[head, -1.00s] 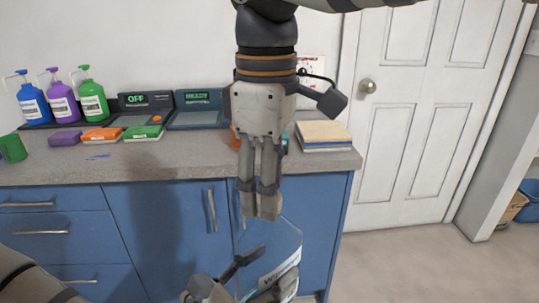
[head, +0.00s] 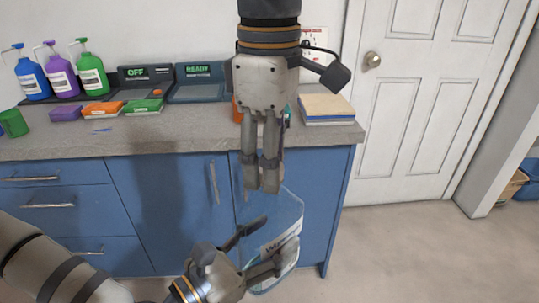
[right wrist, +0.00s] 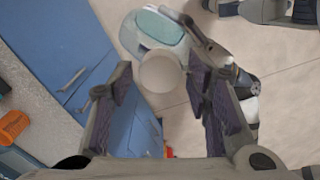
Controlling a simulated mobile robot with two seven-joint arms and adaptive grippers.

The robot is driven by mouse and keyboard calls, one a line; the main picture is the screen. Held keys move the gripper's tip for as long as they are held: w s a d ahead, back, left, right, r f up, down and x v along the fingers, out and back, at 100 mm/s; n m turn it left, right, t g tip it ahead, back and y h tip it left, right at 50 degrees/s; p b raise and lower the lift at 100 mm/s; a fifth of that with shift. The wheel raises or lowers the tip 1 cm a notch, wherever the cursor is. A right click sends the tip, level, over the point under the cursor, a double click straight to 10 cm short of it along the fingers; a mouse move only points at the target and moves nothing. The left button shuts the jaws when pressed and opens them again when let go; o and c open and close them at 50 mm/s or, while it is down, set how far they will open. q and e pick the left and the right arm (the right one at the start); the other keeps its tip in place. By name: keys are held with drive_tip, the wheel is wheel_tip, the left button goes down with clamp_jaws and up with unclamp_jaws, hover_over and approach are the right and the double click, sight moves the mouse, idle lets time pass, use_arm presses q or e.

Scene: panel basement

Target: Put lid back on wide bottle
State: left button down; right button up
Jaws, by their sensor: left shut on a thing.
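The wide bottle (head: 289,215) is clear, with a teal tint and a printed label, in front of the blue cabinet. My left gripper (head: 268,243) is shut on it. The bottle also shows at the top of the right wrist view (right wrist: 164,25). A pale round disc (right wrist: 160,73), which looks like the lid, covers the bottle's near end; whether it sits on the neck is unclear. My right gripper (head: 262,188) points down just above the bottle in the head view. In the right wrist view its fingers (right wrist: 160,80) stand apart, either side of the disc, with slight gaps.
The grey counter (head: 200,140) behind holds three pump bottles (head: 62,76), coloured boxes (head: 103,109), two devices (head: 195,83) and a stack of boards (head: 326,107). Blue cabinets (head: 70,225) stand close behind the grippers. The floor (head: 410,250) to the right is clear.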

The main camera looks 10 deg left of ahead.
wheel_tip(320, 180, up, 12)
idle(0.6)
idle(0.4)
